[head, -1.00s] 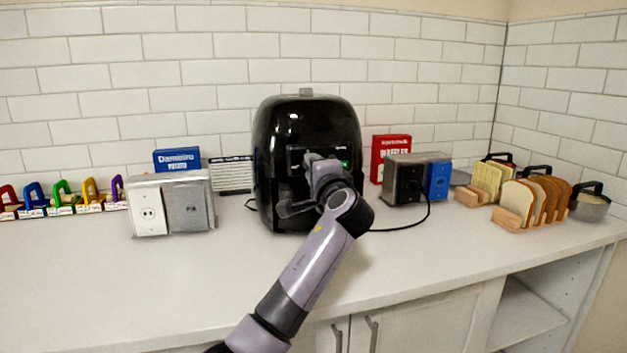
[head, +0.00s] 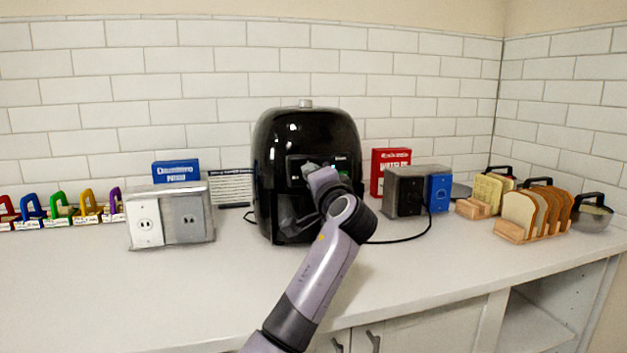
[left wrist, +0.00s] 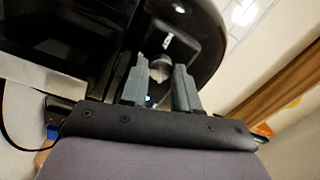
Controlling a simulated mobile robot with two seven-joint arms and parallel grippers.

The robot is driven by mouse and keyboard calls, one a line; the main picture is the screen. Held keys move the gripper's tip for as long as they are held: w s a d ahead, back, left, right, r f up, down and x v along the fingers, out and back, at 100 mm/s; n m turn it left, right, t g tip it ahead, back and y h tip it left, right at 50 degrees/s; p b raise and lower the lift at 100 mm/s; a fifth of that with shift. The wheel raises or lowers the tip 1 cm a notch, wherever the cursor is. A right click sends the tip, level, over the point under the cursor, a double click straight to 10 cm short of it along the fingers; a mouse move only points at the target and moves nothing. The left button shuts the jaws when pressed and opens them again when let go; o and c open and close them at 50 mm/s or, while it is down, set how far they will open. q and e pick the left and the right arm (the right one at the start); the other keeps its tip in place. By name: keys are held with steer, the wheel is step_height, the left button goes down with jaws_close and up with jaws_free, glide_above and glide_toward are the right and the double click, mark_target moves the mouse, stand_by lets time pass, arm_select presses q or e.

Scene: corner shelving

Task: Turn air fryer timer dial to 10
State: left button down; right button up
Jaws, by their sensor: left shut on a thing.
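The black air fryer (head: 306,135) stands on the counter against the tiled wall, its control panel (head: 346,163) facing me. My left gripper (head: 312,172) reaches up to the panel from the front and covers part of it. In the left wrist view, the two fingers of my left gripper (left wrist: 159,78) sit on either side of a small grey timer dial (left wrist: 159,66) and are shut on it. The dial's marks and pointer cannot be read. The fryer's dark body (left wrist: 198,20) fills the top of that view. My right gripper is not in view.
A white and grey outlet box (head: 148,222) and a blue box (head: 176,172) stand left of the fryer. The front counter (head: 150,295) is clear.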

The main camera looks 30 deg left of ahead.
arm_select(q)
steer(key=c, duration=0.8)
jaws_free()
steer(key=v, duration=0.7)
steer(key=shift+d+b, duration=0.1)
steer(key=shift+b, duration=0.25)
